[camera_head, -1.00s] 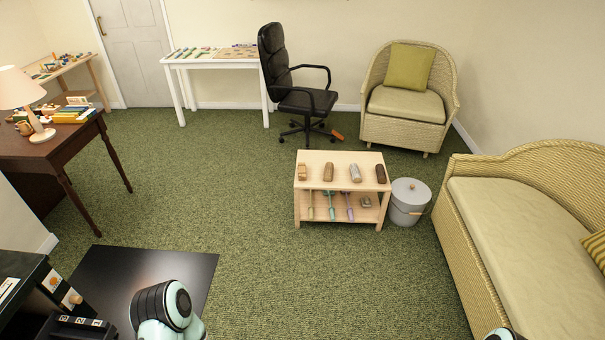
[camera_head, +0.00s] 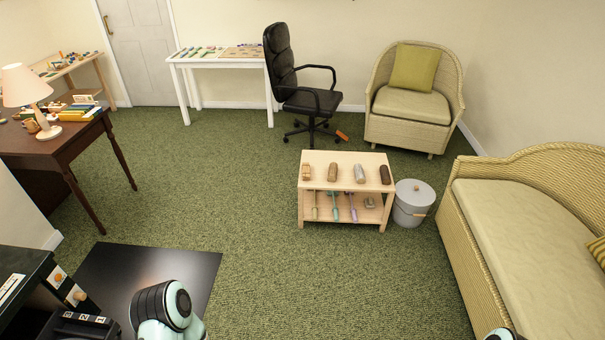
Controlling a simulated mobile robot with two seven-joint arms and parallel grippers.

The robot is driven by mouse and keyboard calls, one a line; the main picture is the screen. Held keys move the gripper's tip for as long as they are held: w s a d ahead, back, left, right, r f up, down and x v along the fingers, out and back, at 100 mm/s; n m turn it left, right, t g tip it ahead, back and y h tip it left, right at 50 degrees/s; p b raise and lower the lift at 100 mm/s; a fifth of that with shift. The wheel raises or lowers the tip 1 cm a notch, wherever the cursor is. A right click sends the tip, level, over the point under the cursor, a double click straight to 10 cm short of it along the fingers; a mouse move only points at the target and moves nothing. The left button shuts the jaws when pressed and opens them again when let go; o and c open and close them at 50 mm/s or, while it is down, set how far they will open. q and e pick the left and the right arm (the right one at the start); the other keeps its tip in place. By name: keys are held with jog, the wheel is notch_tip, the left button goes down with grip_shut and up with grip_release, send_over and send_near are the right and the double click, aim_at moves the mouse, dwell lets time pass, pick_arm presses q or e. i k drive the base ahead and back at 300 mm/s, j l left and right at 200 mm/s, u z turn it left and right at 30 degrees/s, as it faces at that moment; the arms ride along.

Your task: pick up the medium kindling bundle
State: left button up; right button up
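Several small bundle-like pieces stand in a row on top of a low light-wood table (camera_head: 346,185). From left to right they are a small tan piece (camera_head: 306,172), a brown one (camera_head: 333,172), a greyish one (camera_head: 359,173) and a dark brown one (camera_head: 385,174). They are too small in the picture to tell which is the medium kindling bundle. Neither of my grippers is in view. Only parts of my arms show at the bottom edge, far from the table.
A grey lidded bin (camera_head: 412,204) stands right of the table. A wicker sofa (camera_head: 530,230) is at the right, a wicker armchair (camera_head: 411,105) and black office chair (camera_head: 305,90) behind. A dark desk (camera_head: 60,145) is at the left. Green carpet before the table is clear.

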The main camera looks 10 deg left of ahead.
aim_at(305, 166)
jog(key=i+u, duration=0.1)
jog(key=u, duration=0.3)
jog(key=i+l+u, duration=0.1)
jog(key=u, duration=0.75)
jog(key=i+l+u, duration=0.2)
jog(key=l, duration=0.15)
jog(key=i+l+u, duration=0.25)
jog(key=l+u, duration=0.2)
jog(key=l, duration=0.25)
jog(key=i+l+u, duration=0.1)
jog(key=l, duration=0.25)
jog(key=i+l+u, duration=0.1)
jog(key=l, duration=0.25)
jog(key=i+l+u, duration=0.1)
jog(key=l, duration=0.25)
jog(key=i+l, duration=0.1)
jog(key=l, duration=0.45)
jog(key=i+l, duration=0.1)
jog(key=l, duration=0.45)
jog(key=i+l, duration=0.35)
jog(key=l, duration=0.15)
jog(key=i+l, duration=0.3)
jog(key=l, duration=0.15)
jog(key=i+u, duration=0.05)
